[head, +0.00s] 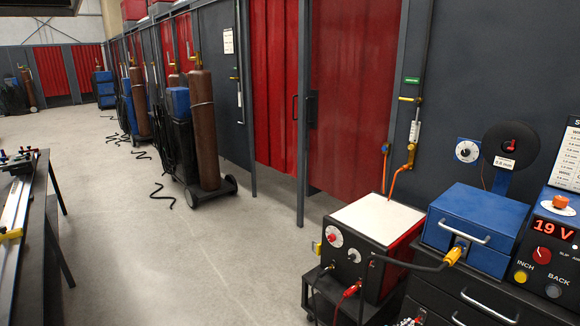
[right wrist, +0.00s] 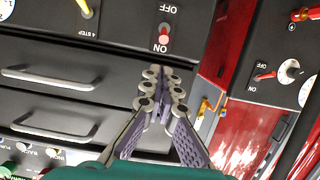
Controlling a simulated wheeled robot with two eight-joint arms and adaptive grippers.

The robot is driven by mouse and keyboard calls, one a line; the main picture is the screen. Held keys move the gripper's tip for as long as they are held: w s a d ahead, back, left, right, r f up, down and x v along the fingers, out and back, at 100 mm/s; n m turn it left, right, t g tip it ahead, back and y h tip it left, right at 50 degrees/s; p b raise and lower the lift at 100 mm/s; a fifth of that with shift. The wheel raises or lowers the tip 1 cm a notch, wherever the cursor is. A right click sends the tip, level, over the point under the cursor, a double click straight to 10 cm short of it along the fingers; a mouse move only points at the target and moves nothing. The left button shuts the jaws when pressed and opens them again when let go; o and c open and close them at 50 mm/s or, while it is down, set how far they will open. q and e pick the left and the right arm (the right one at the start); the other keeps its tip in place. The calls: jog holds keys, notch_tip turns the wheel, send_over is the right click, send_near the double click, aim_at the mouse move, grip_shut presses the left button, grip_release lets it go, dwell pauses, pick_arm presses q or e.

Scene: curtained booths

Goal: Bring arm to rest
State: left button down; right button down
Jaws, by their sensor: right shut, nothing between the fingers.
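My right gripper (right wrist: 161,85) is in the middle of the right wrist view. Its purple fingers are closed together with nothing between them. They point at a dark panel with a red-tipped ON/OFF switch (right wrist: 164,36), and the fingertips show just below that switch in the picture. I cannot tell how far the tips are from the panel. In the head view only a small part of my right gripper (head: 408,321) shows at the bottom edge, in front of the dark drawer cabinet. My left gripper is in neither view.
A red and black machine with a white top (head: 378,222) stands by the drawer cabinet (head: 470,292), which bears a blue box (head: 475,217). A display reads 19 V (head: 553,229). A dark bench (head: 33,235) is at the left. The floor (head: 200,262) between is open.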

jog(key=shift+r, duration=0.1)
jog(key=s+a+r+n+g+y, duration=0.1)
jog(key=s+a+r+n+y, duration=0.3)
jog(key=r, duration=0.7)
jog(key=s+a+r+g+y, duration=0.1)
jog(key=s+a+r, duration=0.45)
jog(key=r, duration=0.65)
jog(key=s+a+n+y, duration=0.2)
jog(key=s+a, duration=0.3)
jog(key=s, duration=0.3)
jog(key=s+a+r+n+y, duration=0.1)
jog(key=s+a+n+y, duration=0.1)
jog(key=s+a, duration=0.3)
jog(key=s+a+r+n+g+y, duration=0.1)
jog(key=s+a, duration=0.3)
jog(key=s, duration=0.9)
jog(key=shift+s+a+n+y, duration=0.2)
jog(key=shift+a+n+y, duration=0.2)
jog(key=shift+y, duration=0.3)
